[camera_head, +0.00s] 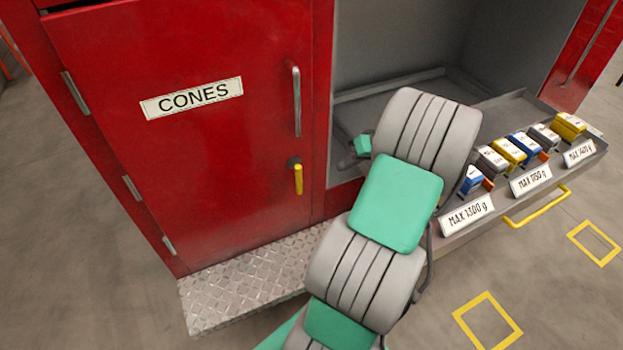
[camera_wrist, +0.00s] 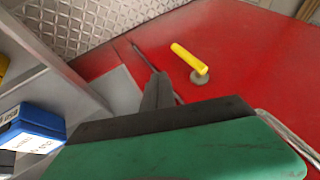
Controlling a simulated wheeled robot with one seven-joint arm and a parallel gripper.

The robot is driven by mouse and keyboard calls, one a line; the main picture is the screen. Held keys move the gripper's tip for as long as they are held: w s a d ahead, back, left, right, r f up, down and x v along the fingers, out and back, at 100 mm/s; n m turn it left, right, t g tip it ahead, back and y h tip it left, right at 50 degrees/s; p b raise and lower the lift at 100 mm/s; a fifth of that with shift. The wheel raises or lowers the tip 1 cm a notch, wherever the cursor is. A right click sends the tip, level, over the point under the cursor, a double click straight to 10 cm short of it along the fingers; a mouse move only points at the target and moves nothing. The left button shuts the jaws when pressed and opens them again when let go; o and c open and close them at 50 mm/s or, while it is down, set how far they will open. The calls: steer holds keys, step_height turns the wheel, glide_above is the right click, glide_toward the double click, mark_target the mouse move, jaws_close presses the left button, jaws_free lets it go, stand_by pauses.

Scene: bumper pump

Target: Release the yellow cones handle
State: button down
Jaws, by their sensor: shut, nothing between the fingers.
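The yellow cones handle (camera_head: 298,178) hangs straight down from a dark round mount on the red CONES door (camera_head: 215,160). In the wrist view the yellow handle (camera_wrist: 189,58) and its round grey mount stand on the red surface. My gripper (camera_wrist: 152,75) shows there as dark, closed fingers to the left of the handle, apart from it, with nothing held. In the head view my arm hides most of the gripper. The door looks flush with its frame.
A long grey door grip (camera_head: 297,101) is above the yellow handle. To the right, an open grey compartment (camera_head: 400,50) has a pulled-out drawer (camera_head: 465,236) with several coloured boxes and a yellow pull bar (camera_head: 540,207). A diamond-plate step (camera_head: 245,282) runs below the door.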

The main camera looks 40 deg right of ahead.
mark_target(299, 180)
steer(key=w+a+f+p, duration=0.3)
steer(key=w+a+f, duration=0.3)
steer(key=w+f, duration=0.1)
steer(key=shift+w+f, duration=0.2)
steer(key=shift+f, duration=0.3)
